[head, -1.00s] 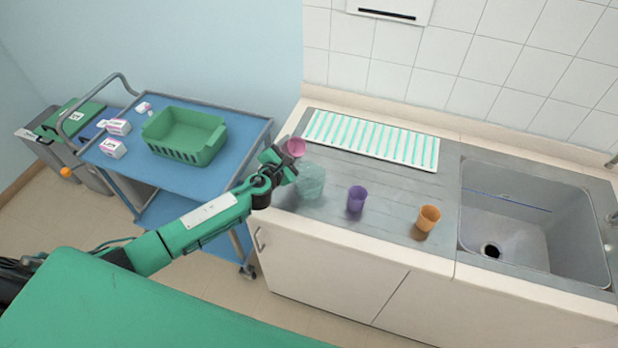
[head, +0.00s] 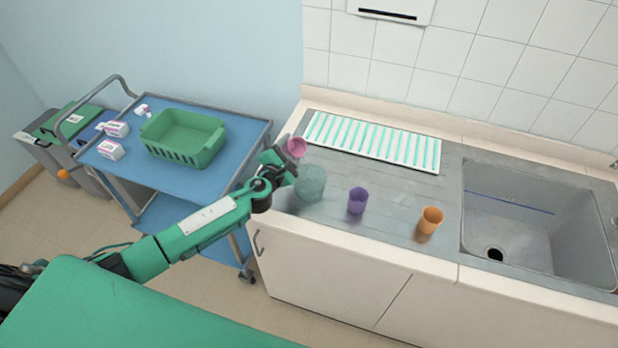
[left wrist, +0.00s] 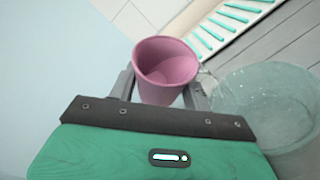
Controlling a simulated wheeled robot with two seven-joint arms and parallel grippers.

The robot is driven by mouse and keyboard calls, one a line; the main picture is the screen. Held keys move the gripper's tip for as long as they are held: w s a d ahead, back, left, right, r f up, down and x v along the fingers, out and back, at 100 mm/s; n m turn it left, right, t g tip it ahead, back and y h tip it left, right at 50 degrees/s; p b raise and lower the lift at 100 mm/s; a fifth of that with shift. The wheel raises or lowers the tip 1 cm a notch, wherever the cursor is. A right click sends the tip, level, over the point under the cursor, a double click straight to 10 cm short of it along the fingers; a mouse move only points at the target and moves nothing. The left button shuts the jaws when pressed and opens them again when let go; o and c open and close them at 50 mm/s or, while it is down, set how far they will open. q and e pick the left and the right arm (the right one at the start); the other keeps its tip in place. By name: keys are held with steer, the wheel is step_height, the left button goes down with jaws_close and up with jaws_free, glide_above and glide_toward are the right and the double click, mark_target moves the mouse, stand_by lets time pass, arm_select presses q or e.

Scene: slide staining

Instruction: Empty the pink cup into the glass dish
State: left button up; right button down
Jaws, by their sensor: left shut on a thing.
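The pink cup (head: 296,147) is held at the left end of the counter, close to the glass dish (head: 311,184). My left gripper (head: 283,158) is shut on the cup. In the left wrist view the pink cup (left wrist: 166,68) sits between the two fingers, its mouth facing the camera, and its inside looks pink with a darker patch low down. The glass dish (left wrist: 268,105) is clear and round and lies to the right of the cup in that view. In the head view the cup is just behind and left of the dish and looks slightly tilted. My right gripper is not seen.
A purple cup (head: 357,201) and an orange cup (head: 430,220) stand right of the dish. A white and teal striped rack (head: 375,141) lies behind them. The sink (head: 535,225) is at right. A blue cart (head: 235,150) with a green basket (head: 182,151) stands at left.

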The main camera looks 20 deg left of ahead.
arm_select(q)
steer(key=shift+r+m+b, duration=0.15)
steer(key=shift+m+b, duration=0.15)
steer(key=shift+b, duration=0.2)
steer(key=shift+r+m+t+b, duration=0.15)
steer(key=shift+m+t+b, duration=0.2)
steer(key=shift+b, duration=0.2)
steer(key=shift+r+m+b, duration=0.1)
steer(key=shift+m+b, duration=0.15)
steer(key=shift+b, duration=0.15)
steer(key=shift+m+t+b, duration=0.25)
steer(key=shift+m+b, duration=0.05)
steer(key=shift+b, duration=0.35)
steer(key=shift+r, duration=0.2)
steer(key=shift+d+m, duration=0.1)
steer(key=shift+m, duration=0.2)
steer(key=shift+r+b, duration=0.1)
steer(key=shift+b, duration=0.5)
